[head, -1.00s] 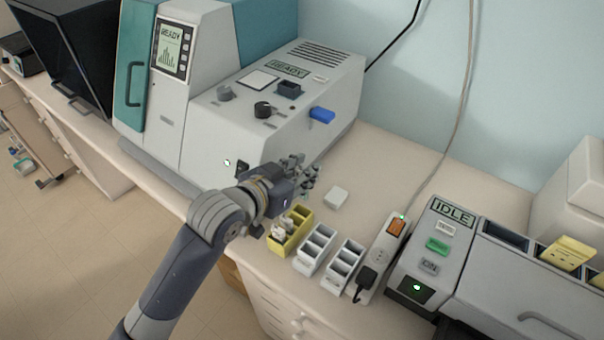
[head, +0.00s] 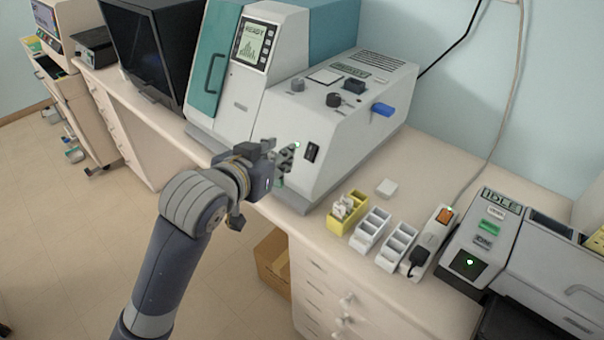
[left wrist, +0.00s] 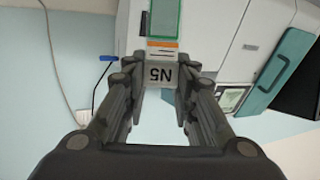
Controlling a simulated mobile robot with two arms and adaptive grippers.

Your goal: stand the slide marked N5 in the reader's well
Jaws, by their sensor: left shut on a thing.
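My left gripper (head: 286,160) is at the front lower part of the machine marked READY (head: 330,120), left of the yellow rack. In the left wrist view the gripper (left wrist: 160,82) is shut on the slide marked N5 (left wrist: 161,75). Its white label lies between the fingertips and reads upside down. An orange stripe and a greenish glass part stretch away beyond the fingers. In the head view the slide is mostly hidden by the gripper. A small dark block (head: 354,86) stands on the machine's top; I cannot tell if it is the well. My right gripper is not in view.
A blue knob (head: 384,110) sticks out of the READY machine.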

